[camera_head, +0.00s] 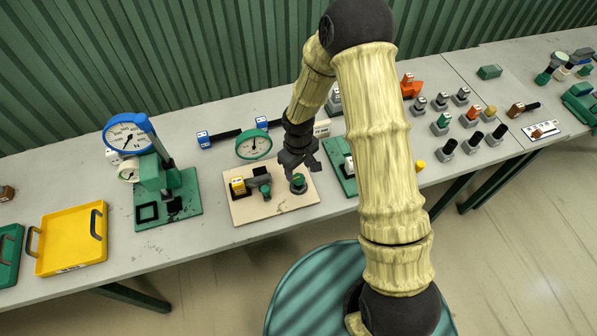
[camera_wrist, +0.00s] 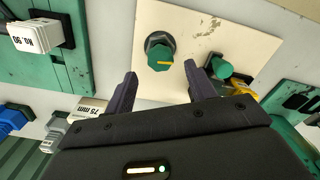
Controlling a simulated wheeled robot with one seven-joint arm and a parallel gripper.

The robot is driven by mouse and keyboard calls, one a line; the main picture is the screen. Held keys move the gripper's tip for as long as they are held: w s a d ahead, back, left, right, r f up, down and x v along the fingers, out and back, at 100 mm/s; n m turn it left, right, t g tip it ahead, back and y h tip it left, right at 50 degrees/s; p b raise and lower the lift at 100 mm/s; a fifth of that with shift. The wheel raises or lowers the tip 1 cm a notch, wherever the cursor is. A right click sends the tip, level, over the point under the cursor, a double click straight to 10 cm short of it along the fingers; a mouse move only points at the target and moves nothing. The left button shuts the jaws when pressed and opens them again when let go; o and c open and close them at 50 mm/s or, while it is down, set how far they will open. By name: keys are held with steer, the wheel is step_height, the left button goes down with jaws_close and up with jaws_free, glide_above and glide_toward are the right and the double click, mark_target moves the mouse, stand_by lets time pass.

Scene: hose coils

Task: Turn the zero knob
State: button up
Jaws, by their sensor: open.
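A beige board (camera_head: 278,205) on the bench carries a green-rimmed dial gauge (camera_head: 254,145) and a green knob (camera_head: 299,180) at its right side. In the wrist view the green knob (camera_wrist: 158,57) has a yellow pointer line and a dark collar; I see no readable label on it. It appears to be the zero knob. My gripper (camera_head: 307,168) is just above and behind it in the head view. In the wrist view my gripper (camera_wrist: 164,82) is open and empty, and the knob shows ahead between the fingertips, apart from them.
A second green knob-like part (camera_wrist: 221,67) is close to one finger. A yellow block (camera_head: 238,186) sits on the board's left. A green stand with a blue gauge (camera_head: 128,133) is further left, a yellow tray (camera_head: 72,238) beyond it. A green board (camera_head: 341,170) is close on the right.

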mark_target(298, 177)
steer(key=shift+f+p, duration=0.3)
steer(key=shift+f, duration=1.55)
steer(key=c, duration=1)
steer(key=shift+o, duration=0.2)
steer(key=shift+f+m+b, duration=0.2)
steer(key=shift+m+b, duration=0.6)
steer(key=shift+b, duration=0.25)
steer(key=shift+r+m+b, duration=0.1)
steer(key=shift+m+b, duration=0.4)
steer(key=shift+m, duration=0.1)
steer(key=shift+r, duration=0.15)
steer(key=o, duration=1)
steer(key=shift+c, duration=0.2)
steer(key=shift+r, duration=0.1)
